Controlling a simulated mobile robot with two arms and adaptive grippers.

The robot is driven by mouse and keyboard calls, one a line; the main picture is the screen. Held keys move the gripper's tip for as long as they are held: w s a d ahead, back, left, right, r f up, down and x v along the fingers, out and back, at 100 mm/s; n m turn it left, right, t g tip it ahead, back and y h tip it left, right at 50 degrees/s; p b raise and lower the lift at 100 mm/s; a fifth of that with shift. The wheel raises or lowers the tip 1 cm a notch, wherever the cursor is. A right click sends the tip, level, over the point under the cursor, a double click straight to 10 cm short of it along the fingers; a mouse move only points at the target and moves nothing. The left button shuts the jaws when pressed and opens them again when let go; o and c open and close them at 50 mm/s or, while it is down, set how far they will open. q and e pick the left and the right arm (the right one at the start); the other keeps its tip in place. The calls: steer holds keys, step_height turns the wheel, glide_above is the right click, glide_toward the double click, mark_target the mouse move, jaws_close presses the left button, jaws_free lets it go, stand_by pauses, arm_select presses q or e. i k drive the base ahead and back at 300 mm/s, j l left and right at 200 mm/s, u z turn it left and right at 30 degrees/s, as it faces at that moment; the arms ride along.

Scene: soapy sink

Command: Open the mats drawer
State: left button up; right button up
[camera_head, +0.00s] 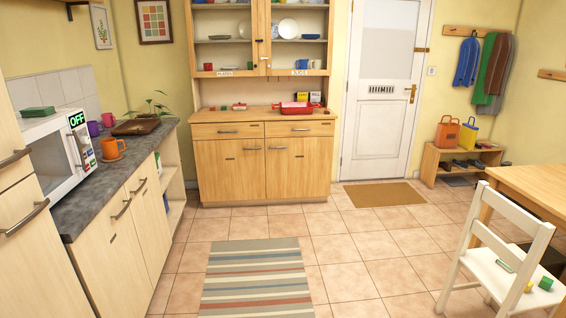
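The wooden dresser (265,166) stands against the back wall. Below its worktop are two shut drawers, a left drawer (213,130) and a right drawer (317,127), each with a horizontal metal handle. I cannot read any label that tells which one is the mats drawer. Neither of my grippers is in view.
A striped rug (256,285) lies on the tiled floor before the dresser, with a brown doormat (385,194) at the door. A counter (117,163) runs along the left. A white chair (500,250) stands at the right. The middle floor is clear.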

mark_target(233, 130)
steer(key=i, duration=3.4)
steer(key=i+l+u, duration=0.1)
steer(key=i, duration=1.6)
